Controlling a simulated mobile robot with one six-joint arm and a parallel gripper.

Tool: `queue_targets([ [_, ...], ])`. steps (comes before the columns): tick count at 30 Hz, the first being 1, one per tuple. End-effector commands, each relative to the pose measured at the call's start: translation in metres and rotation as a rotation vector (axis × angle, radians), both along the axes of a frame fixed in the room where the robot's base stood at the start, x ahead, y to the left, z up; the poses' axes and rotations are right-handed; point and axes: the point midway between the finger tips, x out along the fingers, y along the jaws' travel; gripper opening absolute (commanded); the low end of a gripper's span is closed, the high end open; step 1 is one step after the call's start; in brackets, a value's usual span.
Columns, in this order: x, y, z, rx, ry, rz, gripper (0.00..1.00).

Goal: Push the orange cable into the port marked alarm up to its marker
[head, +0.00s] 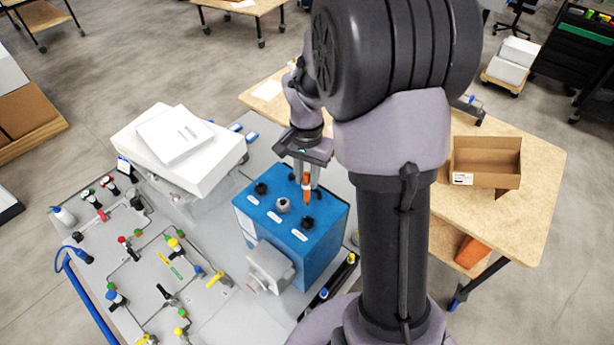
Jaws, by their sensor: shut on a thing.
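The blue box (322,240) has several dark and grey ports in a row on its top, each beside a small white label too small to read, so I cannot tell which is marked alarm. The ports are a back left one (261,188), a grey middle one (283,206) and a front right one (308,222). My gripper (305,178) is shut on the orange cable (307,188), which hangs upright with its lower end over the box top, near the front right port. It appears apart from that port. No marker on the cable can be made out.
A white instrument (180,160) stands left of the blue box. A grey panel (130,262) with valves and tubing fills the left. A grey fitting (270,265) juts from the box front. A cardboard box (487,158) sits on the wooden table (520,215) at right.

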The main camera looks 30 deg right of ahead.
Motion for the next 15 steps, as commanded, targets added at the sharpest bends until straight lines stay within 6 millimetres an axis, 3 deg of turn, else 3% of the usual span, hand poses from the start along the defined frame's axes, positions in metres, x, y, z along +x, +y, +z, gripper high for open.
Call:
queue_targets([
  [5, 0.000, 0.000, -0.010, 0.000, 0.000, 0.000, 0.00],
  [15, -0.001, 0.000, -0.050, 0.000, 0.000, 0.000, 0.00],
])
